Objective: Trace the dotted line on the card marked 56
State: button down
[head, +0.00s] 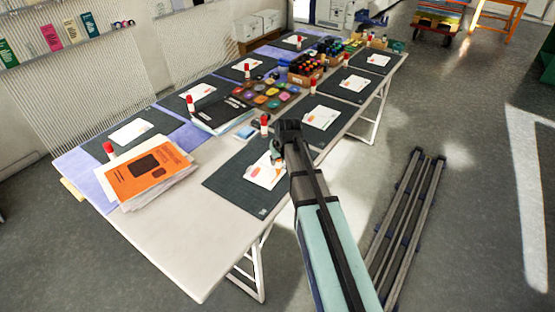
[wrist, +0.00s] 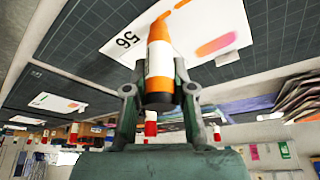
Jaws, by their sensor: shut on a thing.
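My gripper (wrist: 160,92) is shut on an orange and white marker (wrist: 160,62), held between its two fingers. The marker's orange end points at the white card (wrist: 122,42), which shows the number 56. I cannot tell whether the tip touches the card. Short orange marks (wrist: 180,4) show on the card beside the tip, partly cut off by the picture edge. A pink-orange patch (wrist: 215,44) is also on it. In the head view, this card (head: 262,178) lies on a dark mat (head: 225,184) at the table's near side, partly hidden by my gripper (head: 277,157).
Other mats with cards, such as one card (head: 321,117), line the table (head: 180,243). A red-capped tube (head: 264,124) stands close behind my gripper. Paint pots (head: 268,95) and a box of bottles (head: 306,68) fill the middle. An orange booklet (head: 148,170) lies left.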

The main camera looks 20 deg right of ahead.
jog(key=shift+f, duration=0.25)
jog(key=shift+s+a, duration=0.1)
jog(key=shift+a, duration=0.05)
jog(key=shift+s+a, duration=0.5)
jog(key=shift+a, duration=0.05)
jog(key=shift+s+a, duration=0.15)
jog(key=shift+s, duration=0.05)
jog(key=shift+s+a+f, duration=0.1)
jog(key=shift+s+a, duration=0.4)
jog(key=shift+s+a, duration=0.1)
jog(key=shift+a, duration=0.05)
jog(key=shift+s+a, duration=0.55)
jog(key=shift+s+a, duration=0.1)
jog(key=shift+a, duration=0.05)
dwell(0.3)
jog(key=shift+s+a, duration=0.4)
jog(key=shift+a, duration=0.1)
